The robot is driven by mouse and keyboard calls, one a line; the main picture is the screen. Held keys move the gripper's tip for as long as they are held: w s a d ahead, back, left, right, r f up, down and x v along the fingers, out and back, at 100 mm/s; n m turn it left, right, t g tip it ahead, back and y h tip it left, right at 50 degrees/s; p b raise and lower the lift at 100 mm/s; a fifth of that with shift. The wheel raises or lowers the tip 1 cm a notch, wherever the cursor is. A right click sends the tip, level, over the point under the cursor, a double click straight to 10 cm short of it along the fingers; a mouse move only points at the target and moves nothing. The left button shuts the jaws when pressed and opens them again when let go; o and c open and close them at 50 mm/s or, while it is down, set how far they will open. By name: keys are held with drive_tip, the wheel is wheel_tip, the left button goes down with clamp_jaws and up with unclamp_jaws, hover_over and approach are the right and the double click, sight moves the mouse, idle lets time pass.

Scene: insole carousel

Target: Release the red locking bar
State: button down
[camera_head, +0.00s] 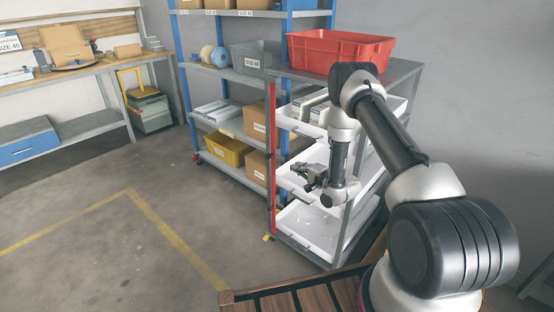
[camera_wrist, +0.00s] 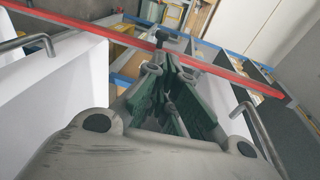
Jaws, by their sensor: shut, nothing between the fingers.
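The red locking bar (camera_head: 272,150) stands upright along the front left edge of the grey rack with white trays. In the wrist view the bar (camera_wrist: 215,70) runs slantwise across the picture beyond my fingers. A small dark knob-like piece (camera_wrist: 162,36) shows near it; I cannot tell what it belongs to. My gripper (camera_head: 302,172) is at the middle tray level, just right of the bar. Its fingers with dark green pads (camera_wrist: 160,68) are shut with nothing between them, their tips close to the bar. I cannot tell whether they touch it.
White trays (camera_head: 322,226) fill the rack, with white boxes in the upper one. A red crate (camera_head: 340,50) sits on top. Bent metal handles (camera_wrist: 28,42) flank my gripper. A blue shelf rack (camera_head: 181,85) stands close behind. The floor at the left is clear.

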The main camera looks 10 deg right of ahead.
sight(271, 155)
drive_tip(key=x, duration=1.3)
drive_tip(key=shift+w+a+f, duration=0.1)
drive_tip(key=shift+w, duration=0.15)
drive_tip(key=shift+a, duration=0.1)
